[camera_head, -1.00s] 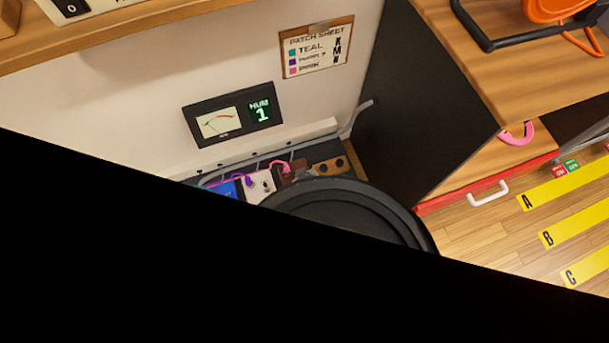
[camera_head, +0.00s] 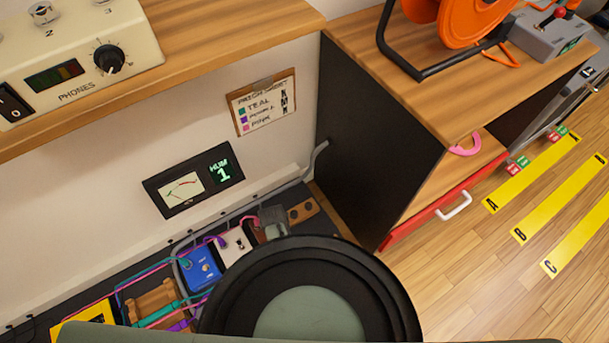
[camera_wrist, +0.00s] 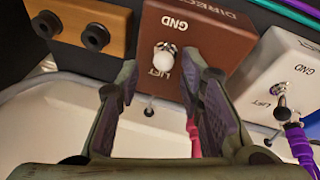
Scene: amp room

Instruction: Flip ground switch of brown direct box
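The brown direct box (camera_wrist: 215,40) is at the top middle of the wrist view, marked GND above and LIFT below. Its ground switch (camera_wrist: 165,60) is a metal toggle with a white tip, and the tip appears on the LIFT side. My gripper (camera_wrist: 160,80) is open, with one finger on each side of the toggle; I cannot tell whether either finger touches it. In the head view my gripper (camera_head: 273,222) is a small grey shape by the boxes, and it and my arm hide most of the brown box.
A white box (camera_wrist: 285,75) with its own GND/LIFT switch and purple plug stands right of the brown box. A wooden block with black knobs (camera_wrist: 82,25) is left. A blue box (camera_head: 203,265) sits further along. A meter panel (camera_head: 193,180) reads HUM 1. A patch sheet (camera_head: 262,103) hangs above.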

